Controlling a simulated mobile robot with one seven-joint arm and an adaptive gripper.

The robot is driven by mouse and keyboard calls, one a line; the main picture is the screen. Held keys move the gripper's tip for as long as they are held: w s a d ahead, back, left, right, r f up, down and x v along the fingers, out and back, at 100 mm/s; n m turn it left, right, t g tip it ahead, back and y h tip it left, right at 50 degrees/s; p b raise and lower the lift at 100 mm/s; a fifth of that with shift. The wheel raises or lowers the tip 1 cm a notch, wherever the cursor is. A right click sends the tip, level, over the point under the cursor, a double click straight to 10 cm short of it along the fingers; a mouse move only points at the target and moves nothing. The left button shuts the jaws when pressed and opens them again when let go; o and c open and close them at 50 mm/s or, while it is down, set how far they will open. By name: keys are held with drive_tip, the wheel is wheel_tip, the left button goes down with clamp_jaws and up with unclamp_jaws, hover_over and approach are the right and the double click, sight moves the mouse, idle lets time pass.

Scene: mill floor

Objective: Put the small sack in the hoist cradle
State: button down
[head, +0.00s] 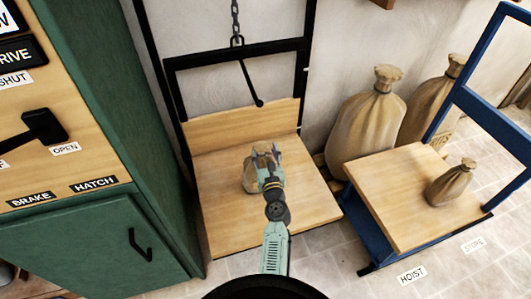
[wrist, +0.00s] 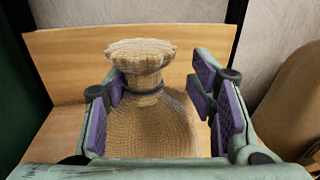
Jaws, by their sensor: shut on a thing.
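A small tan burlap sack (head: 251,176) with a tied neck is in my gripper (head: 265,155), over the wooden platform of the hoist cradle (head: 225,222). In the wrist view the sack (wrist: 155,125) stands upright between the purple-padded fingers of my gripper (wrist: 162,105), which is shut on it. The cradle's back board (wrist: 75,60) is behind the sack. The sack's base is hidden by my gripper, so I cannot tell whether it touches the platform. The cradle has a black frame hung from a chain (head: 236,22).
A blue trolley (head: 375,185) at right bears another small sack (head: 450,183). Two large sacks (head: 365,115) (head: 430,100) stand by the wall. A green cabinet (head: 165,215) with a lever panel (head: 60,165) is close on the left. A black rod (head: 250,84) hangs above the platform.

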drive_tip(key=c, duration=0.7)
unclamp_jaws()
drive_tip(key=shift+r, duration=0.1)
